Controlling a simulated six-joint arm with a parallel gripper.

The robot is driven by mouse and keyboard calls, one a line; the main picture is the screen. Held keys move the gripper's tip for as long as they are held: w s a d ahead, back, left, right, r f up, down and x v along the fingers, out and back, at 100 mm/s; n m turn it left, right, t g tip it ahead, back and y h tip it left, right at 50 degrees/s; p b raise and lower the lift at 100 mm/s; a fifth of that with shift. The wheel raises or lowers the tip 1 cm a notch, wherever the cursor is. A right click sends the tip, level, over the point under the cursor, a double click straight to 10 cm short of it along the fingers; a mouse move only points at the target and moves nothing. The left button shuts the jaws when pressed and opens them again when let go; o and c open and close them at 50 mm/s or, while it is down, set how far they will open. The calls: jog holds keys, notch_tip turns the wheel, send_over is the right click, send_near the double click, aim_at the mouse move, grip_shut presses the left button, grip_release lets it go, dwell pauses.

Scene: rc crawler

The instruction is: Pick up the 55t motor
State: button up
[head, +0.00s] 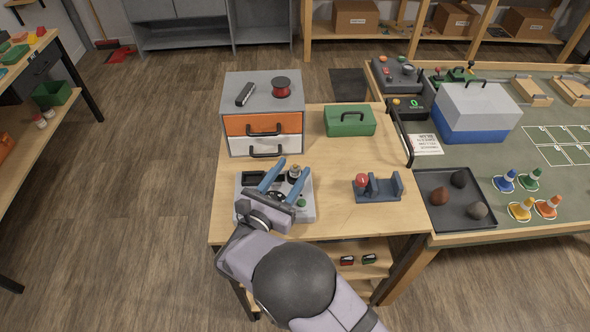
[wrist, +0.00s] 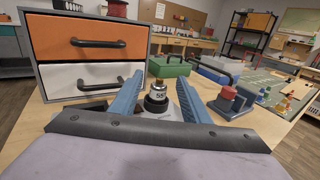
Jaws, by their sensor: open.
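The 55t motor (wrist: 157,97) is a small upright cylinder with a white label reading "55", a brass-coloured top and a black lower part. It stands on a grey tray-like stand (head: 306,213) on the wooden table, and its top also shows in the head view (head: 294,172). My gripper (head: 285,168) is open, with its two blue fingers apart. In the wrist view the fingers (wrist: 157,88) lie left and right of the motor, with visible space on both sides. I cannot tell how far forward the motor is from the fingertips. My gripper hides part of the stand.
A drawer unit (head: 263,125) with orange and white drawers stands behind. A green case (head: 349,121) is at the back right. A dark cradle with a red knob (head: 378,187) stands to the right. A black tray with rocks (head: 455,221) lies farther right. The table's front right is clear.

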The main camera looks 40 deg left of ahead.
grip_shut()
jog(key=shift+r, duration=0.1)
notch_tip(320, 180, up, 10)
jog(key=b, duration=0.2)
dwell(0.6)
